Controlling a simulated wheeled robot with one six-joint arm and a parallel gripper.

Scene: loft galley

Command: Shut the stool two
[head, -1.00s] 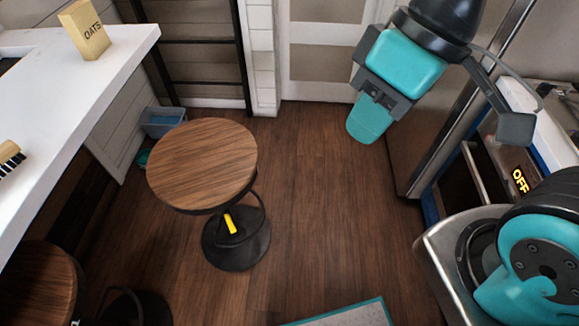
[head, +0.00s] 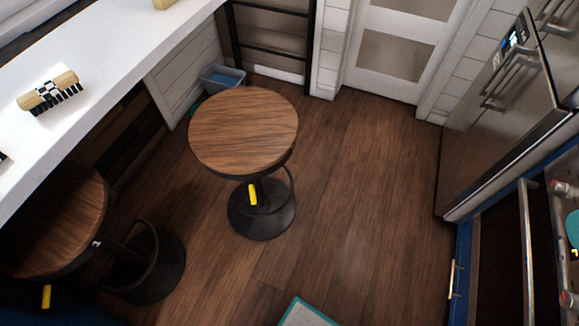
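A stool with a round wooden seat (head: 243,130) stands on the floor in the middle of the head view, out from the counter. It has a dark post, a yellow tag or lever (head: 252,194) and a round black base (head: 262,215). A second stool (head: 58,222) of the same kind is at the lower left, its seat partly under the counter edge, with a yellow piece below it. I cannot tell which one is stool two. My gripper is out of view.
The white counter (head: 110,60) runs along the left, with a brush (head: 50,92) on it. A grey bin (head: 222,78) stands by the wall. A fridge (head: 505,120) and blue cabinets (head: 462,270) line the right. A teal-edged mat (head: 305,315) lies at the bottom. The floor between is clear.

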